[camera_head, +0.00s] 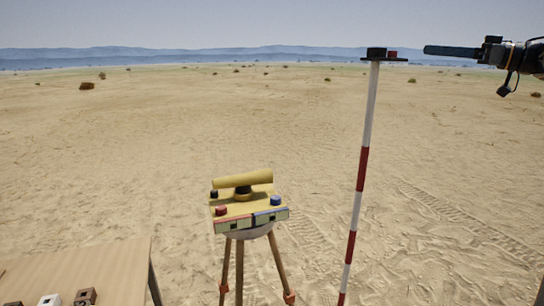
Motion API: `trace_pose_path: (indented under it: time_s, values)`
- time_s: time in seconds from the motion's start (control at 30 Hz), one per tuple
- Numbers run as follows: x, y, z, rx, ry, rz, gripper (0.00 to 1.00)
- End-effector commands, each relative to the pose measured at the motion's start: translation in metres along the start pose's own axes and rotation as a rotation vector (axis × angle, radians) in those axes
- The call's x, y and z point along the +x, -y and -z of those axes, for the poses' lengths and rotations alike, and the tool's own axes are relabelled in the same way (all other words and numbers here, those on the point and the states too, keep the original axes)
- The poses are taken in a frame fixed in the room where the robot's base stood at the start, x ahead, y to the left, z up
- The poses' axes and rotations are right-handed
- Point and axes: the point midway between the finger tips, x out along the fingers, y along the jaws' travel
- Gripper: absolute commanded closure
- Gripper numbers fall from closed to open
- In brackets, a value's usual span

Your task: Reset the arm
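My gripper (452,51) is at the upper right, held level and pointing left. Its dark fingers are seen side-on and overlap, so I cannot tell whether they are apart or closed. No object shows at the fingertips. The tips are a little to the right of the flat dark top of a red-and-white striped pole (362,165), apart from it in the picture. Only the end of my arm shows at the right edge.
A dark item (376,53) and a small red block (392,55) are on the pole top. A yellow instrument (243,180) with red and blue parts stands on a tripod (240,270). A wooden table (110,265) with small blocks is at lower left. Open sand surrounds them.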

Motion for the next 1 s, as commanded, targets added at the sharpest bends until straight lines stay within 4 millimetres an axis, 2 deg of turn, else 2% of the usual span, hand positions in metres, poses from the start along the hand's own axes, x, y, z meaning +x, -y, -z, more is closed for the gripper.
trace_pose_path:
  time_s: [0.2,0.37,0.47,0.57,0.67,0.77,0.8,0.87,1.0]
  values:
    - [0.032,-0.013,-0.004,-0.028,-0.065,-0.111,0.68]
    - [0.058,-0.026,-0.016,-0.039,-0.107,-0.239,0.68]
    - [0.074,-0.034,-0.031,-0.036,-0.12,-0.342,0.68]
    - [0.091,-0.04,-0.058,-0.018,-0.11,-0.471,0.68]
    - [0.105,-0.039,-0.106,0.025,-0.048,-0.63,0.68]
    - [0.11,-0.024,-0.171,0.089,0.073,-0.78,0.68]
    - [0.109,-0.015,-0.197,0.116,0.13,-0.827,0.68]
    - [0.106,0.003,-0.235,0.155,0.22,-0.881,0.68]
    - [0.094,0.054,-0.315,0.245,0.434,-0.956,0.68]
